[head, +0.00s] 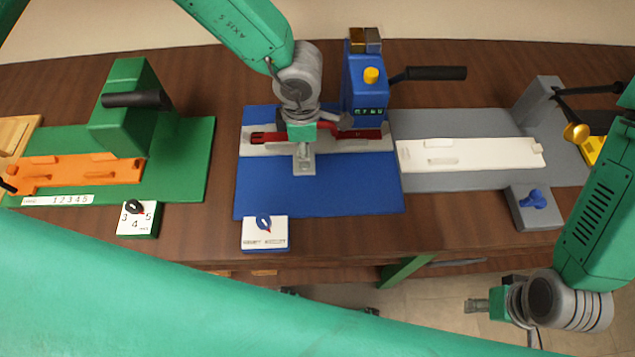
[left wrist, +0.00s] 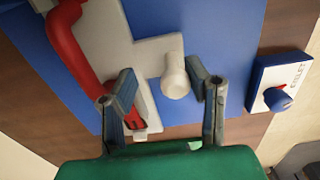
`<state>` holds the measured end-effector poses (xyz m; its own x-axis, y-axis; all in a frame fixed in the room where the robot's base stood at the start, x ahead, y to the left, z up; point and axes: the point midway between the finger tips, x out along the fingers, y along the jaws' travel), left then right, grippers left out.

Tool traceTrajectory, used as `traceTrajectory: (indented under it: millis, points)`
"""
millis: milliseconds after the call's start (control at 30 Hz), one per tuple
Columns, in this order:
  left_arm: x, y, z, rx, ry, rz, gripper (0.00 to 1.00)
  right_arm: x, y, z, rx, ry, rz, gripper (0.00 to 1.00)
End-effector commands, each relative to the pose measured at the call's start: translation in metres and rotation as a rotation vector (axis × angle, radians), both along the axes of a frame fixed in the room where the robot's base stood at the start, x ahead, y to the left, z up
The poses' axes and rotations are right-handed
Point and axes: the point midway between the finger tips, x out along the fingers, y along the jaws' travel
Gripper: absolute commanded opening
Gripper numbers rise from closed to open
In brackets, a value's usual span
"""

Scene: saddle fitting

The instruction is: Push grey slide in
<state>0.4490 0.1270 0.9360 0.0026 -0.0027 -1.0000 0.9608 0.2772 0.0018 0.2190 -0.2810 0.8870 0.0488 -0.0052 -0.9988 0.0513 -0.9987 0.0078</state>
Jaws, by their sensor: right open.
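The light grey slide (head: 305,167) lies on the blue base plate (head: 318,195), its tab reaching toward the front edge. In the left wrist view the grey slide (left wrist: 148,55) has an upright round knob (left wrist: 175,75). My left gripper (head: 302,138) is above it; its jaws are mostly hidden in the head view. In the left wrist view my left gripper (left wrist: 163,80) is open, one finger on each side of the knob, with visible gaps. My right gripper (head: 477,305) is open and empty, off the table's front edge at the lower right.
A red bar (head: 270,138) runs along the grey piece. Behind it stands a blue block (head: 362,85) with a yellow button and black lever. A dial box (head: 265,233) sits at the front edge. A green station (head: 185,160) is left, a grey station (head: 460,180) right.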

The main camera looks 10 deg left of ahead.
Motion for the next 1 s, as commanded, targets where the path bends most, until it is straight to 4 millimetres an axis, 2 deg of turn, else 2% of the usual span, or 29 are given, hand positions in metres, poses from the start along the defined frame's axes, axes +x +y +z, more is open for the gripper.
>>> traceTrajectory:
  millis: [367, 767, 1000]
  points:
    - [-0.002, 0.000, 0.002, 0.002, 0.003, -0.001, 0.41, 0.000, 0.000, 0.001, 0.000, 0.000, 0.000, 0.41]
    - [-0.002, 0.000, 0.032, 0.001, 0.003, 0.000, 0.41, 0.000, 0.000, 0.014, 0.000, 0.000, 0.000, 0.41]
    - [-0.001, 0.000, 0.050, 0.000, 0.002, 0.000, 0.41, 0.000, 0.000, 0.012, 0.000, 0.000, 0.000, 0.41]
